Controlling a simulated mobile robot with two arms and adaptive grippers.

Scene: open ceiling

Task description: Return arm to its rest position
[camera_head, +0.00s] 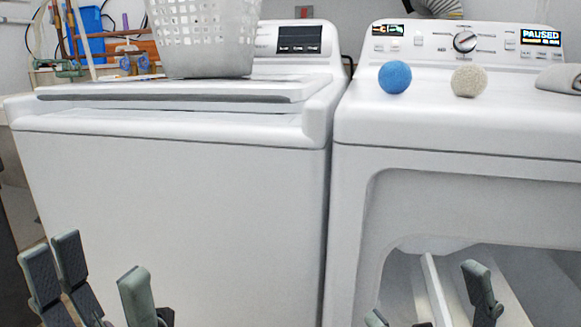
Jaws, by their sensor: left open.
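My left gripper (98,283) shows at the bottom left, with dark pads and grey-green fingertips spread apart. It is open and empty, in front of the white washer (190,210). My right gripper (430,302) shows only in part at the bottom right, in front of the dryer's door opening. Its fingertips stand apart with nothing seen between them; the rest is cut off by the frame's lower edge.
A white laundry basket (205,40) stands on the washer's lid (110,92). A blue ball (394,77) and a beige ball (468,81) sit on the dryer (450,125). The dryer's panel reads "PAUSED".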

